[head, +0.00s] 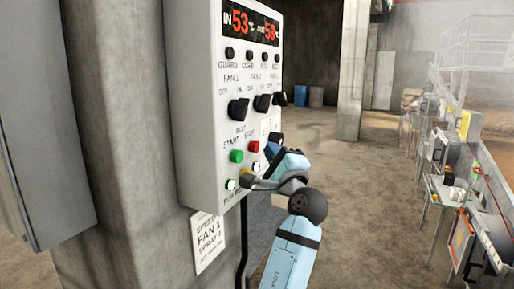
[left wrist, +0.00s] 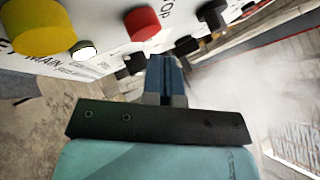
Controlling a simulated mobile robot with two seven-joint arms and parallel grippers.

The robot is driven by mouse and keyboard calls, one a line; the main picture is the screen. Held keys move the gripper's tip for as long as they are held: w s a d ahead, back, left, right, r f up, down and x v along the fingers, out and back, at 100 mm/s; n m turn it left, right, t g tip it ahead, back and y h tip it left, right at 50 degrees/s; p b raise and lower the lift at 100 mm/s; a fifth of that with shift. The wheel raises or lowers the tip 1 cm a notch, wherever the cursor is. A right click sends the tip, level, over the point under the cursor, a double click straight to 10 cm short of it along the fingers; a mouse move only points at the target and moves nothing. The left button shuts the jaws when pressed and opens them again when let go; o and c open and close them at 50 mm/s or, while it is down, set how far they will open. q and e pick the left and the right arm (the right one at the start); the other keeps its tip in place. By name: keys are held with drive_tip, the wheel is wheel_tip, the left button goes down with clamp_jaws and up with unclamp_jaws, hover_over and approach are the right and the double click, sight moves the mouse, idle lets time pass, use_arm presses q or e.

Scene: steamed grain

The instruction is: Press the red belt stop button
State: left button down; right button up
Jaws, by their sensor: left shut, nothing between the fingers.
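The red belt stop button (head: 253,146) is on the white control panel (head: 205,100), right of the green start button (head: 236,155). My left gripper (head: 271,150) is close to the panel, just right of and below the red button. In the left wrist view its blue fingers (left wrist: 166,62) are together, with nothing between them. A gap seems to show between fingertips and button, but I cannot tell its depth. My right gripper is not in view.
Black knobs (head: 238,110) and a red temperature display (head: 250,22) are higher on the panel. A yellow knob (left wrist: 40,27) and white lamp (left wrist: 84,50) are left of my fingers. A concrete pillar (head: 120,120) backs the panel.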

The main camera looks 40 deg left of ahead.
use_arm(q)
drive_tip(key=shift+a, duration=0.15)
drive_tip(key=shift+s+a, duration=0.1)
drive_tip(key=shift+a, duration=0.2)
drive_tip(key=shift+s+a+p, duration=0.1)
drive_tip(key=shift+a+p, duration=0.25)
drive_tip(key=shift+a, duration=0.1)
idle(0.8)
drive_tip(key=shift+d, duration=0.15)
idle(0.3)
drive_tip(key=shift+w+d, duration=0.2)
drive_tip(key=shift+d, duration=0.55)
drive_tip(key=shift+b, duration=0.3)
drive_tip(key=d, duration=0.2)
drive_tip(key=w+d+b, duration=0.1)
drive_tip(key=d, duration=0.2)
drive_tip(key=shift+w, duration=0.1)
drive_tip(key=shift+a, duration=0.1)
idle(0.3)
